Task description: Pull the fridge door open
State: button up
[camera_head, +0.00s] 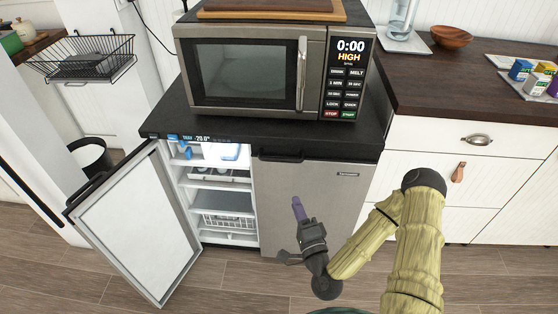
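The fridge is a low grey cabinet with a black top. Its left door (135,225) stands wide open, swung out to the left, with its pale inner panel showing. A dark handle (84,192) is at that door's far-left edge. The lit interior (222,200) shows white shelves and a wire basket. The right door (345,195) is shut, with a dark handle (280,156) along its top. My gripper (291,232) is in front of the lower right door, to the right of the opening. Its fingers look spread apart and empty, one of them purple. It is clear of the open door.
A microwave (243,75) stands on the fridge top. White drawers (470,146) under a dark counter (445,85) stand to the right. A dark bin (90,158) is behind the open door at left. A wire basket (84,60) hangs above it. Wood floor (235,285) is free in front.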

aim_at(279, 160)
jog(key=b+x, duration=1)
jog(key=x, duration=0.7)
jog(key=shift+w, duration=0.15)
dwell(0.7)
jog(key=shift+c, duration=0.2)
grip_shut()
